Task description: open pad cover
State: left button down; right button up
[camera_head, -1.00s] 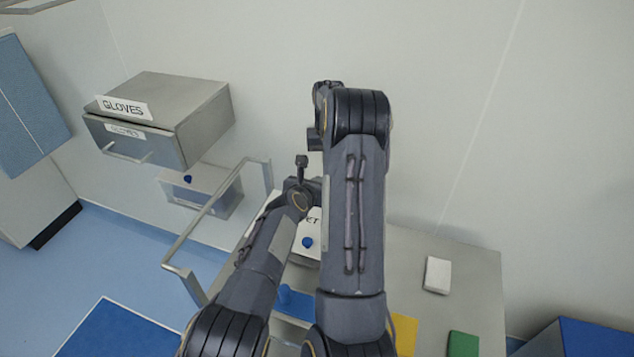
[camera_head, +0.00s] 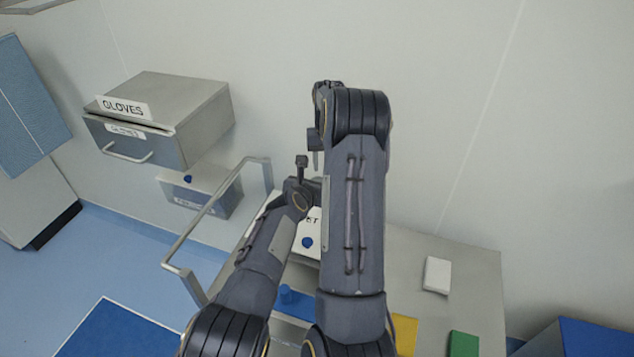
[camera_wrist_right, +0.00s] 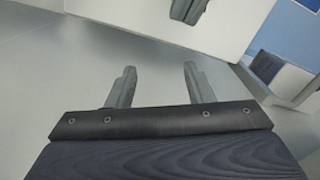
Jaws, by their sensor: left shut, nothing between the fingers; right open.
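A white box top (camera_head: 306,232) with a blue knob (camera_head: 307,242) and a partly hidden label stands on the grey bench behind my left arm. I cannot tell for sure that it is the pad cover. My left gripper (camera_head: 301,161) is shut and empty, above and behind that top, apart from the knob. My right gripper hangs by the wall in the head view, mostly hidden by its own arm. In the right wrist view its two fingers (camera_wrist_right: 158,78) are apart with nothing between them. Beyond them are a white panel (camera_wrist_right: 150,18) and a dark gripper-like part (camera_wrist_right: 188,10).
A metal gloves box (camera_head: 160,115) is on the wall, with a pale box (camera_head: 200,190) below it. A metal rail (camera_head: 215,205) stands left of my arms. On the bench (camera_head: 455,270) lie a white block (camera_head: 437,274) and yellow (camera_head: 404,333) and green (camera_head: 464,343) pieces.

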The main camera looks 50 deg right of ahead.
notch_tip(320, 180, up, 12)
pick_arm(q)
jog(key=b+v, duration=0.4)
jog(key=v, duration=0.4)
jog(key=shift+b, duration=0.3)
pick_arm(e)
notch_tip(320, 180, down, 5)
jog(key=shift+r, duration=0.15)
